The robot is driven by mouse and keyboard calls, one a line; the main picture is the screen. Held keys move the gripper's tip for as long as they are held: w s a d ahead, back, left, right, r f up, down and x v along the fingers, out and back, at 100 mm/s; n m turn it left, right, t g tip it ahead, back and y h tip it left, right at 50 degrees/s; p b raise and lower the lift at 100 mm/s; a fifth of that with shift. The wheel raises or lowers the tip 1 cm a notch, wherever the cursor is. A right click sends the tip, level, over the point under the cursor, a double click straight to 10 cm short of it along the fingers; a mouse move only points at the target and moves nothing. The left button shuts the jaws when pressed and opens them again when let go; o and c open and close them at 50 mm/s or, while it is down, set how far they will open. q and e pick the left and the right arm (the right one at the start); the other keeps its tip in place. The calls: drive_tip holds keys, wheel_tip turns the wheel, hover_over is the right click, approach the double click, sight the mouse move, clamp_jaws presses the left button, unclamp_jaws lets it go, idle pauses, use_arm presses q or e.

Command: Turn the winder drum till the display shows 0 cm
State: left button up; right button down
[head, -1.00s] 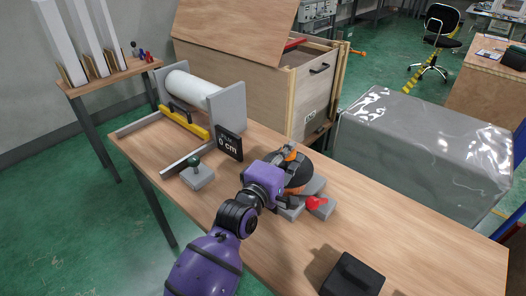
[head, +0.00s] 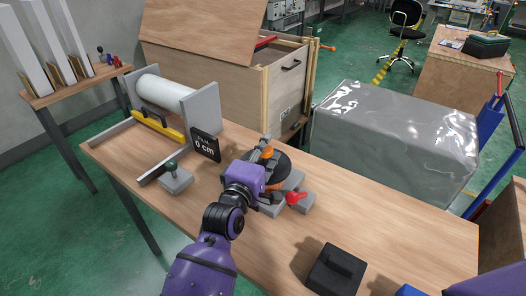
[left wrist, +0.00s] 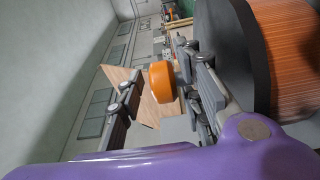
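The winder drum (head: 281,168) stands on the table as a dark disc, partly hidden by my left arm. In the left wrist view its dark flange (left wrist: 232,50) and copper-orange winding (left wrist: 285,60) fill the right side. An orange crank knob (left wrist: 161,80) shows between the fingers of my left gripper (left wrist: 162,98). The fingers are spread, with a visible gap to the knob on the left side; contact on the right side is unclear. The black display (head: 205,146) reads 0 cm under a small word like "FILM". My right gripper is out of view.
A white roll (head: 165,93) in a grey frame with a yellow bar (head: 157,127) stands behind. A wooden crate (head: 285,85) and grey wrapped box (head: 395,135) stand beyond.

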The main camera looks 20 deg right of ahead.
use_arm(q)
drive_tip(key=v, duration=1.2)
drive_tip(key=shift+a, duration=0.1)
